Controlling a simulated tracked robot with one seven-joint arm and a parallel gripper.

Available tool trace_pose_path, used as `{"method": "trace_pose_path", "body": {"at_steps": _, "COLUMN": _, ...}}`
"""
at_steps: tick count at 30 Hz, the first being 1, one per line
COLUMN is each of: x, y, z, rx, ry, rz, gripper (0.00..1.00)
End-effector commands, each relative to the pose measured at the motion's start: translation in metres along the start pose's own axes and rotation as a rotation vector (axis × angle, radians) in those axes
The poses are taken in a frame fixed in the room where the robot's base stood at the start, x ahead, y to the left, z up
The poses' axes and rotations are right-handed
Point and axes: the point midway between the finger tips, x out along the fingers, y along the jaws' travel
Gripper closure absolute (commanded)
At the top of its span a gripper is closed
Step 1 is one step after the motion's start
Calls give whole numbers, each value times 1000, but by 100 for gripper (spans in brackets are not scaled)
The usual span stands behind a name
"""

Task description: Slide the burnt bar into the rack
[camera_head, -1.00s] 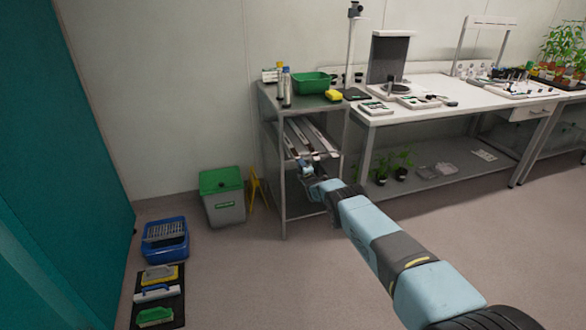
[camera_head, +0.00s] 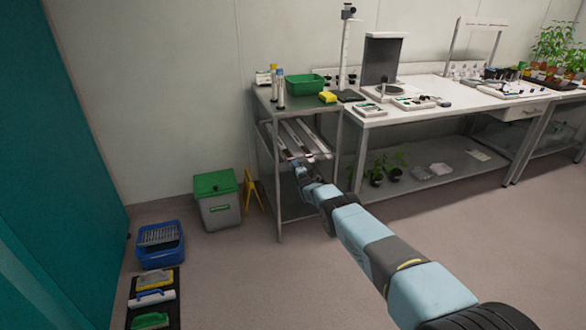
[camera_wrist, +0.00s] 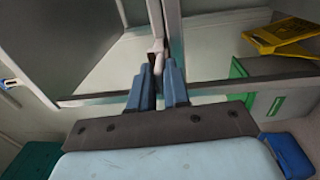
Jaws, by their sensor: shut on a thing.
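The rack (camera_head: 327,153) appears to be the sloping middle tier of the grey metal trolley, where long pale bars (camera_head: 303,138) with dark strips lie side by side. I cannot tell if any of these is burnt. My gripper (camera_head: 299,166) is low at the front of this tier, close to the bars' near ends. In the wrist view its two blue fingers (camera_wrist: 159,72) are closed around a small pale end piece (camera_wrist: 157,50), which appears to belong to the burnt bar. The rest of the held bar is hidden or cannot be told apart from the frame behind it.
The trolley's top (camera_head: 300,103) holds a green tray (camera_head: 305,84), a yellow sponge (camera_head: 327,97) and bottles. A green-lidded bin (camera_head: 217,200) and a yellow folding sign (camera_head: 253,192) stand left of it. A white bench (camera_head: 440,95) is on the right. Open floor lies in front.

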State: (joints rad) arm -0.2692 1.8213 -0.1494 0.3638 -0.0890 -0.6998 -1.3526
Motion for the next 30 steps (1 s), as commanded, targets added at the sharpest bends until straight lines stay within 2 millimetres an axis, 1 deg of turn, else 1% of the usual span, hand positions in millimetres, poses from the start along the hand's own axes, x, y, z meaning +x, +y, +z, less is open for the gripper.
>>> {"method": "trace_pose_path", "body": {"at_steps": 10, "x": 1, "y": 0, "z": 15, "rx": -1, "ry": -16, "rz": 1, "gripper": 100}}
{"method": "trace_pose_path", "body": {"at_steps": 11, "x": 2, "y": 1, "z": 14, "rx": -1, "ry": -15, "rz": 1, "gripper": 82}}
{"method": "trace_pose_path", "body": {"at_steps": 19, "x": 2, "y": 0, "z": 13, "rx": -1, "ry": -15, "rz": 0, "gripper": 56}}
{"method": "trace_pose_path", "body": {"at_steps": 20, "x": 2, "y": 0, "z": 13, "rx": -1, "ry": -15, "rz": 0, "gripper": 54}}
{"method": "trace_pose_path", "body": {"at_steps": 30, "x": 0, "y": 0, "z": 13, "rx": -1, "ry": -14, "rz": -2, "gripper": 54}}
